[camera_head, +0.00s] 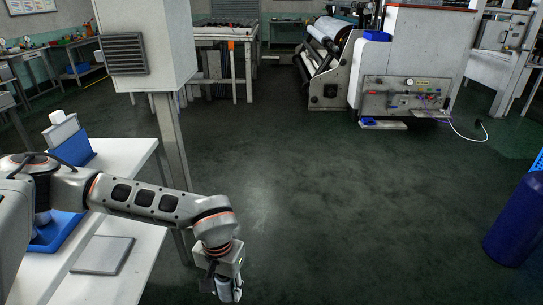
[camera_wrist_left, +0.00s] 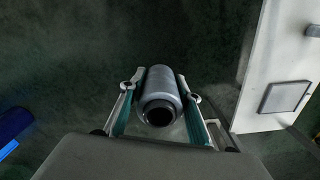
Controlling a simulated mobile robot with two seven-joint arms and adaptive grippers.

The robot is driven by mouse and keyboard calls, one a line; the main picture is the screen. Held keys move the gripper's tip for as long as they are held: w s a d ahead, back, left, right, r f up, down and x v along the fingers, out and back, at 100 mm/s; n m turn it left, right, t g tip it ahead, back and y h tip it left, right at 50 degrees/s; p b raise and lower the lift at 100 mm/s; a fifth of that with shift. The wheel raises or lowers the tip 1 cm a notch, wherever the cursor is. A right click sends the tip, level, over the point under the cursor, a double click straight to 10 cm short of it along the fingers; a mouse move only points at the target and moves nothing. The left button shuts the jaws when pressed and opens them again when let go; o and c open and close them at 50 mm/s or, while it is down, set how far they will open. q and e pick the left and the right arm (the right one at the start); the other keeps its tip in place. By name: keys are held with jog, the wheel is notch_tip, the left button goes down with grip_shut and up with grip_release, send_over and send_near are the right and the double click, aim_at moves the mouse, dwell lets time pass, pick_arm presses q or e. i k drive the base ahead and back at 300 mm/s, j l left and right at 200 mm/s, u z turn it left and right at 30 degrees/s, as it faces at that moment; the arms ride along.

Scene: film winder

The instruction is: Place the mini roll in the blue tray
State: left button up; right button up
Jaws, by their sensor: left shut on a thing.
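My left gripper (camera_head: 222,287) hangs over the floor, to the right of the white table's front end. In the left wrist view, the left gripper (camera_wrist_left: 160,100) is shut on the mini roll (camera_wrist_left: 162,84), a grey cylinder with a dark hollow core, one finger on each side. The roll is hard to make out in the head view. The blue tray (camera_head: 66,232) lies on the white table at the left, partly hidden behind my left arm. My right gripper is not in view.
The white table (camera_head: 110,248) carries a flat grey plate (camera_head: 103,255), also in the left wrist view (camera_wrist_left: 284,97). A blue upright piece (camera_head: 75,148) stands farther back on it. A grey post (camera_head: 171,140) rises beside the table. A blue barrel (camera_head: 515,225) stands right. The middle floor is clear.

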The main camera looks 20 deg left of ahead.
aim_at(69, 216)
jog(key=i+u, duration=0.35)
jog(key=i, duration=0.8)
jog(key=i+z, duration=0.35)
jog(key=i+j+z, duration=0.35)
jog(key=i+l+z, duration=0.1)
jog(key=z, duration=8)
